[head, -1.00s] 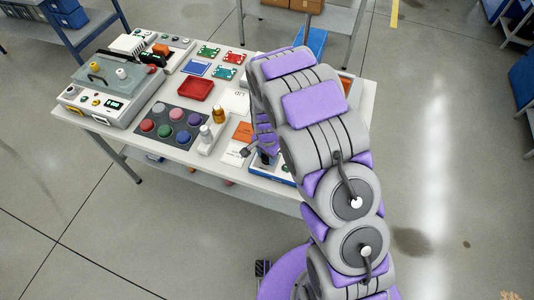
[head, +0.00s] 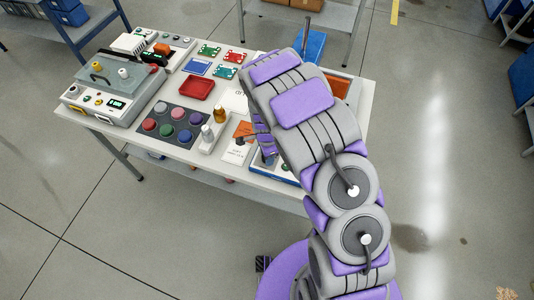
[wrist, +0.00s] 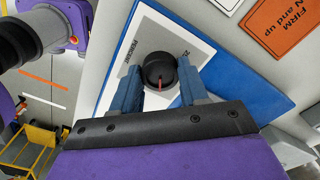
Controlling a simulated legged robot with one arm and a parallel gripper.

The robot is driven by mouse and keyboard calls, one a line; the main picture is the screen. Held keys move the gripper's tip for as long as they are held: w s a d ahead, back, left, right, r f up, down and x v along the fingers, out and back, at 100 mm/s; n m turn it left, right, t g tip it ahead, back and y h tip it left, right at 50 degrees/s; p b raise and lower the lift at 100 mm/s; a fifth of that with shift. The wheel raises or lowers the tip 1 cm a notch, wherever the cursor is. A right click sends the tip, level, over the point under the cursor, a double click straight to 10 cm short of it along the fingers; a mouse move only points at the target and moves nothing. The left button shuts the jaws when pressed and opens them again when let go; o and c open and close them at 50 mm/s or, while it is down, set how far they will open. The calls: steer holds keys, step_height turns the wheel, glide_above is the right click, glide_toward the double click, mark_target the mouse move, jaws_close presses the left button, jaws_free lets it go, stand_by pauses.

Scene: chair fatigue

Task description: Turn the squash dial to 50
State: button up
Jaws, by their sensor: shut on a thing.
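The red mark points toward the bottom of the wrist picture. In the head view my gripper (head: 262,150) is over the front right part of the table, and my arm hides the knob.
A blue board (wrist: 232,68) lies around the panel. On the white table (head: 95,125) are a mat of coloured round pads (head: 172,108), a red tray (head: 197,88) and a machine (head: 115,80). Open floor lies in front.

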steer(key=shift+w+r, duration=0.1)
steer(key=shift+w, duration=0.1)
steer(key=o, duration=1.1)
steer(key=shift+s+a, duration=0.1)
steer(key=shift+a, duration=0.05)
steer(key=shift+c, duration=0.2)
step_height(320, 180, up, 17)
steer(key=shift+p, duration=0.45)
